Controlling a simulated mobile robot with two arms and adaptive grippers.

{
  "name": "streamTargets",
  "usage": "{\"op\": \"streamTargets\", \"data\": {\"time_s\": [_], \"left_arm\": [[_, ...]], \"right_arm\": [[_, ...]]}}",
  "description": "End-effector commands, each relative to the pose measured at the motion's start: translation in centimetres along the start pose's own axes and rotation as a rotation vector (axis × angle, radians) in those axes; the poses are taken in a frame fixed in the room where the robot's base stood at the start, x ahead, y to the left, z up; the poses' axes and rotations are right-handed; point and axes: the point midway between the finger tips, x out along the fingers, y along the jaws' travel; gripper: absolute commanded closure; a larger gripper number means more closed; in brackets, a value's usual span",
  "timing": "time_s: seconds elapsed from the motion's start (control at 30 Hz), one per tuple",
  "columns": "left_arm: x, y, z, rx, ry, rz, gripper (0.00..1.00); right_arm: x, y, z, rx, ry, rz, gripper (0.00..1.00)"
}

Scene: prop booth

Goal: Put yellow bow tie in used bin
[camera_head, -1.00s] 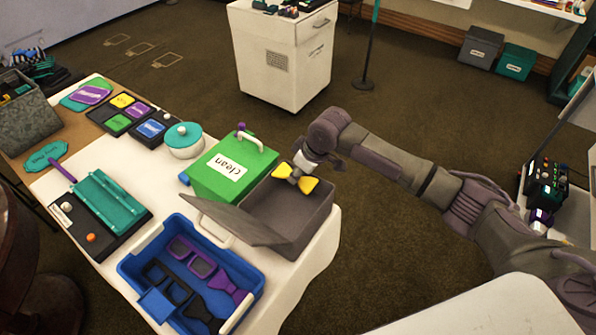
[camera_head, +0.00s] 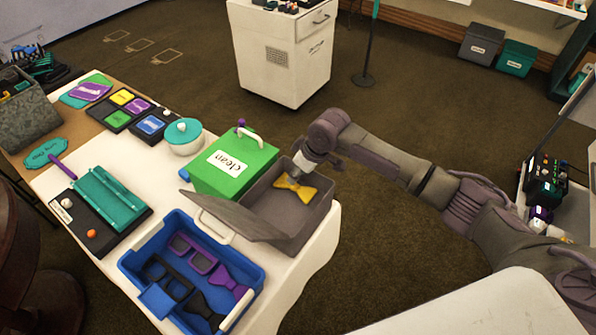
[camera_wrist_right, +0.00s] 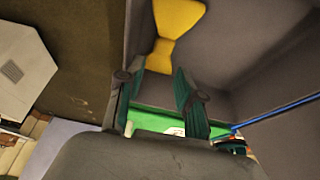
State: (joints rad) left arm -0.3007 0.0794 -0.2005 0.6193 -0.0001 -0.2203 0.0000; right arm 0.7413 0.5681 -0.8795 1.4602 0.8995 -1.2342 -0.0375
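The yellow bow tie (camera_head: 297,188) is inside the open grey bin (camera_head: 318,212), near its far wall. It also shows in the right wrist view (camera_wrist_right: 177,32), beyond the fingertips and apart from them. My right gripper (camera_head: 302,166) is at the bin's far edge, over the bow tie. In the right wrist view the gripper (camera_wrist_right: 157,88) has its two dark teal fingers spread with nothing between them. The bin's grey lid (camera_head: 232,217) is tipped open toward the left. No label on this bin can be read. My left gripper is out of view.
A green box marked "clean" (camera_head: 210,178) stands against the grey bin. A blue tray (camera_head: 135,268) with dark and purple glasses and bow ties is in front.

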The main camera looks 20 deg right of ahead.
Motion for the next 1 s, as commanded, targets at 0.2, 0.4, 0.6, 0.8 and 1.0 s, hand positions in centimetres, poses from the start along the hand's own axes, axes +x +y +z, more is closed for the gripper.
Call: {"op": "streamTargets", "data": {"time_s": [0.2,0.4,0.6,0.8,1.0], "left_arm": [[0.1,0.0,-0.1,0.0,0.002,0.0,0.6],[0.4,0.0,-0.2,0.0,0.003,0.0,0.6],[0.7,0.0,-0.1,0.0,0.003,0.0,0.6],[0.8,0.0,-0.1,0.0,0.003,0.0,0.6],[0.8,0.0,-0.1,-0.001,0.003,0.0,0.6]], "right_arm": [[-1.7,0.1,-0.6,-0.001,0.003,0.002,0.63],[-6.0,0.1,-0.5,-0.002,0.003,0.002,0.63],[-10.2,0.1,-0.5,-0.002,0.003,0.003,0.63],[-12.6,0.1,-0.5,0.001,0.002,0.001,0.63],[-13.2,0.0,-0.5,0.0,0.0,-0.001,0.63]]}}
